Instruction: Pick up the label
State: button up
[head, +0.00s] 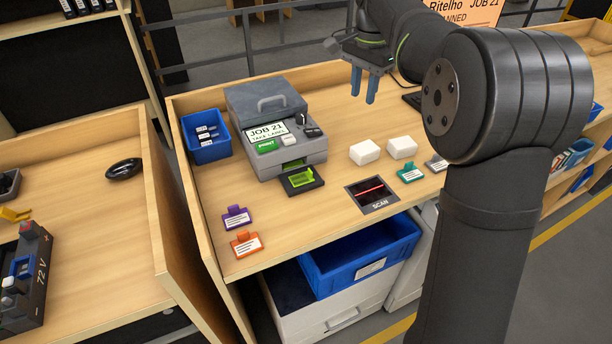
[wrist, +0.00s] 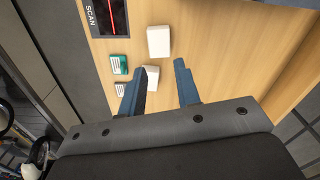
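A grey label printer (head: 275,125) stands on the bench, its screen reading "JOB 21 TAKE LABEL". A lime-green label (head: 301,179) lies in the black tray at the printer's front; it is out of the wrist view. Other tabbed labels lie on the bench: purple (head: 236,217), orange (head: 246,243), teal (head: 410,173) and grey (head: 436,163). The teal (wrist: 119,65) and grey (wrist: 120,89) ones also show in the wrist view. My gripper (head: 364,90) is open and empty, above the bench to the right of the printer, apart from every label. Its fingers (wrist: 158,88) show nothing between them.
Two white boxes (head: 364,151) (head: 402,147) lie right of the printer. A black scan plate (head: 372,194) is at the front edge, above a blue crate (head: 362,258). A blue bin (head: 205,137) stands left of the printer. The bench has a raised wooden left wall (head: 190,190).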

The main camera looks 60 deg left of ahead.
jog(key=s+n, duration=1.3)
jog(key=n, duration=0.2)
send_over(302, 176)
jog(key=w, duration=0.2)
jog(key=f, duration=1.2)
jog(key=shift+d, duration=0.25)
jog(key=shift+d+f, duration=0.15)
jog(key=shift+f, duration=2.5)
grip_shut()
